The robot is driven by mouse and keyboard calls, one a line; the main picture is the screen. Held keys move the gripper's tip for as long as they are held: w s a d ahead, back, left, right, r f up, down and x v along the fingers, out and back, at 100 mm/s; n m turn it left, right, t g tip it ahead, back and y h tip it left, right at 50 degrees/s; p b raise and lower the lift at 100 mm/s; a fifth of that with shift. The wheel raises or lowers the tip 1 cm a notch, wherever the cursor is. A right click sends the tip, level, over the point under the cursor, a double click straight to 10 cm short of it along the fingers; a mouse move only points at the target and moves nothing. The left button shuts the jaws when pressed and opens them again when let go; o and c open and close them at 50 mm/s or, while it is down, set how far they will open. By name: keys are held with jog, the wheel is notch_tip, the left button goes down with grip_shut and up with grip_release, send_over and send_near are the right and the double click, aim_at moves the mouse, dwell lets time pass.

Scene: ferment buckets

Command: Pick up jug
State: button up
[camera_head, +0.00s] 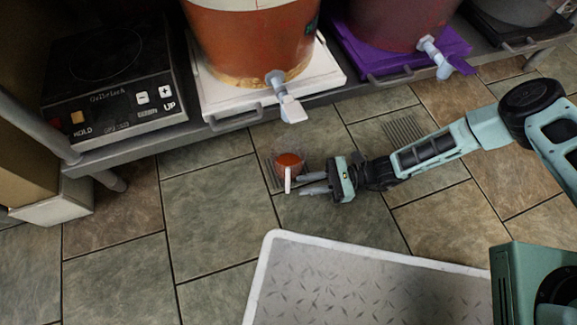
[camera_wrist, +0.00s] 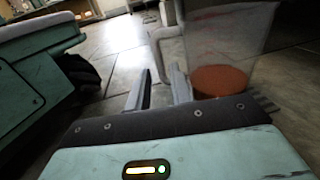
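The jug (camera_head: 289,160) is clear with orange-red liquid at its bottom, and its pale handle points toward my gripper. In the head view it appears over the tiled floor, below and in front of the shelf. My gripper (camera_head: 301,183) is just to its right, with two grey fingers apart. In the wrist view the jug (camera_wrist: 220,50) stands upright at the upper right. Its handle (camera_wrist: 154,52) shows just beyond and between the open fingertips (camera_wrist: 160,76). I cannot tell whether the fingers touch it.
A low shelf (camera_head: 235,126) holds an orange bucket (camera_head: 250,40) with a tap (camera_head: 283,95), a purple-trayed bucket (camera_head: 385,20) with a tap (camera_head: 440,58), and a black hot plate (camera_head: 110,75). A white-edged mat (camera_head: 350,285) lies nearer. Tiled floor left of the jug is clear.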

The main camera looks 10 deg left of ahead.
aim_at(288, 168)
jog(key=b+x, duration=0.2)
jog(key=x, duration=0.1)
jog(key=shift+s+a+f, duration=0.1)
jog(key=shift+a+f, duration=0.05)
jog(key=shift+f, duration=0.05)
jog(key=shift+s+a+r, duration=0.1)
jog(key=shift+a+r, duration=0.05)
jog(key=shift+a, duration=0.15)
grip_shut()
jog(key=shift+r, duration=0.15)
